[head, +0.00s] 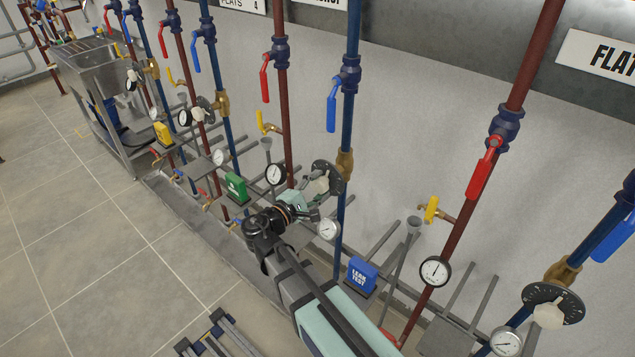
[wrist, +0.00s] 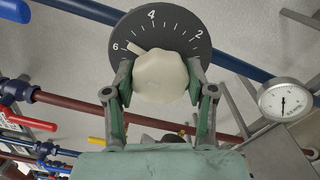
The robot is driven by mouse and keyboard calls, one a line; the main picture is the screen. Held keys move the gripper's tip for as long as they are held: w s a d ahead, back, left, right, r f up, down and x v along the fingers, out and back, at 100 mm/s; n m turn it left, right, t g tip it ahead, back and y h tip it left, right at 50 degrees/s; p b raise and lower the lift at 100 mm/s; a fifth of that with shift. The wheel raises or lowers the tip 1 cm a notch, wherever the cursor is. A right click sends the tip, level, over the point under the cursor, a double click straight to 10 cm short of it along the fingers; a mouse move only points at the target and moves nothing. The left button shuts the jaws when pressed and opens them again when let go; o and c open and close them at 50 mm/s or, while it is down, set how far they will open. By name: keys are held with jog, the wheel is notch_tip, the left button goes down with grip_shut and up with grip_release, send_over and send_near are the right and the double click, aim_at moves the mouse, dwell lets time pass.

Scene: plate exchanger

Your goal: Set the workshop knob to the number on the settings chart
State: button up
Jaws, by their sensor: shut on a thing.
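The cream knob (wrist: 160,80) sits at the centre of a black numbered dial (wrist: 192,55) in the wrist view. My gripper (wrist: 161,88) has a finger on each side of the knob and is shut on it. The knob's pointer lies between 4 and 6, closer to 6; 2 also shows on the dial. A settings chart cannot be made out for certain.
A cut-off sign (head: 243,5) reads "FLATS 4". Another dial with a cream knob (head: 548,316) is at lower right. A gauge (head: 329,229) and a blue "LEAK TEST" box (head: 362,277) are near my arm. Red and blue pipes with lever valves line the wall.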

jog(key=shift+r+n+p, duration=0.1)
jog(key=shift+n+p, duration=0.55)
jog(key=shift+n, duration=0.65)
jog(key=o, duration=1.2)
jog(key=shift+c, duration=0.2)
jog(key=v, duration=1.2)
